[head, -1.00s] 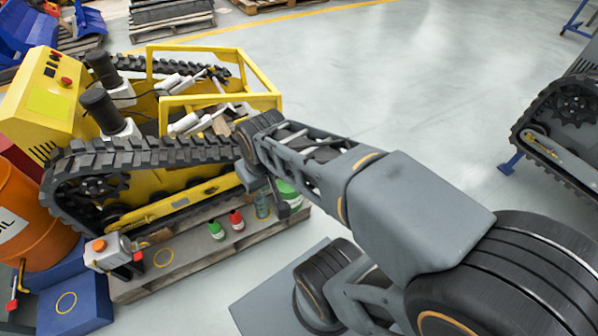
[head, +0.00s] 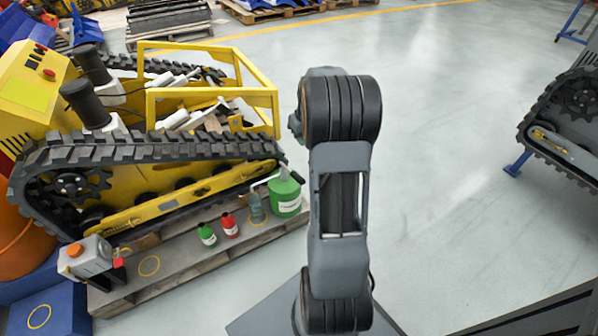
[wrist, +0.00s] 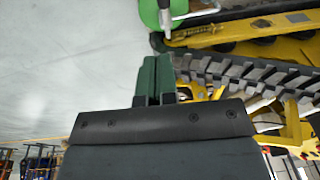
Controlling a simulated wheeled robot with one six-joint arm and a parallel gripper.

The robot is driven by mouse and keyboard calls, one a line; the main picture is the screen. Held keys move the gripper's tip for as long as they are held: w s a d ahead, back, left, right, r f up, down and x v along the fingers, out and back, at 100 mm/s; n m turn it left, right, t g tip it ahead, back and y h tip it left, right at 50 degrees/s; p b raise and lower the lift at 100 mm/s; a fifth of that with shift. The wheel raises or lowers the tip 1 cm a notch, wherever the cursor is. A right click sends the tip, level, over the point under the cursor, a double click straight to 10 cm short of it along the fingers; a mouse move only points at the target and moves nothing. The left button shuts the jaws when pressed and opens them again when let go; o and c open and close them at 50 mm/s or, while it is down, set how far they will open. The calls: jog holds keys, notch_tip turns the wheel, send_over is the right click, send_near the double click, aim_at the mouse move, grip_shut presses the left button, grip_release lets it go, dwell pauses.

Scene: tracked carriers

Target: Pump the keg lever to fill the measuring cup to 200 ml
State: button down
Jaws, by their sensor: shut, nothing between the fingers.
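The green keg (head: 286,193) stands at the right end of the pallet bench in the head view, with a pale lever or spout (head: 264,182) reaching left from its top. The clear bluish measuring cup (head: 256,208) stands just left of the keg; its fill level is too small to read. In the wrist view part of the keg (wrist: 150,12) shows at the top edge, with a grey-white metal piece beside it. My gripper (wrist: 156,62) has its dark green fingers together, empty and apart from the keg. In the head view my arm mostly hides it.
A small green bottle (head: 207,235) and a red bottle (head: 230,225) stand left of the cup. A grey can with an orange cap (head: 88,258) sits farther left. The yellow tracked carrier (head: 150,200) stands behind. Open floor (head: 440,160) lies to the right.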

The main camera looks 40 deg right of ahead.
jog(key=shift+f, duration=0.1)
jog(key=b, duration=0.5)
send_over(298, 175)
jog(key=f, duration=1.1)
jog(key=shift+w+d+f, duration=0.2)
jog(key=shift+d+f, duration=0.1)
jog(key=shift+s+a+f+b, duration=0.15)
jog(key=shift+f+b, duration=0.05)
jog(key=shift+f, duration=0.25)
jog(key=shift+s+a+f+b, duration=0.15)
jog(key=shift+f, duration=0.25)
jog(key=shift+s+f, duration=0.25)
jog(key=shift+f, duration=0.15)
notch_tip(298, 175, down, 9)
jog(key=s+b, duration=0.2)
jog(key=b, duration=0.1)
jog(key=shift+s+a+b, duration=0.2)
jog(key=shift+s+b, duration=0.2)
